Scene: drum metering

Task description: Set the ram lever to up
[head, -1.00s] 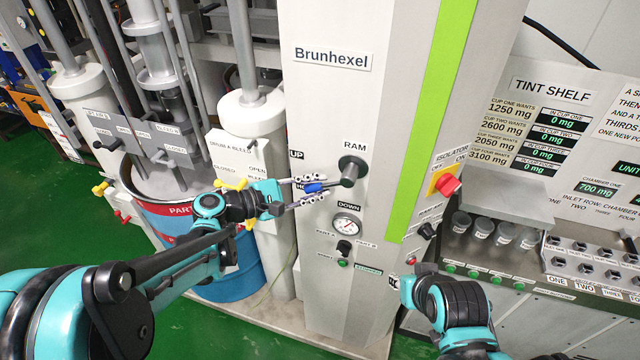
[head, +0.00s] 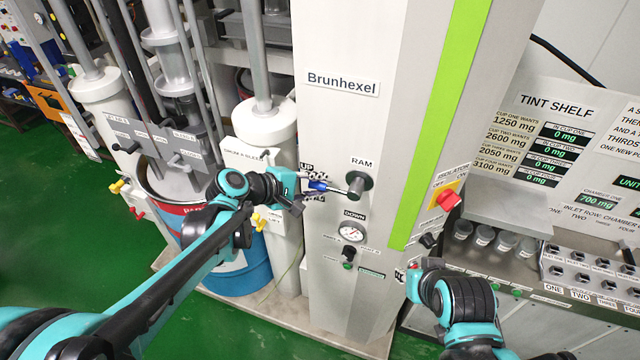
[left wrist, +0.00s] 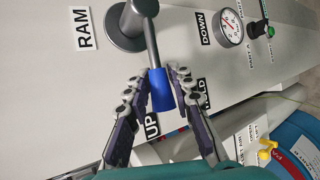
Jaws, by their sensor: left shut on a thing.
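The ram lever's round hub (head: 360,181) sits on the pale Brunhexel column under the RAM label. My left gripper (head: 314,187) is shut on the blue grip. In the left wrist view the blue grip (left wrist: 162,92) lies between the two fingers, and its end is between the UP (left wrist: 152,126) and HOLD labels, nearer UP. HOLD is partly hidden by a finger. The DOWN label (head: 354,214) is below the hub. My right arm shows at lower right; its fingers are not seen.
A pressure gauge (head: 352,232) and a black selector knob (head: 348,253) are below the lever. The red isolator switch (head: 448,199) is on the right. A blue drum (head: 243,270) stands left, behind my left arm. The tint shelf (head: 510,212) is at right.

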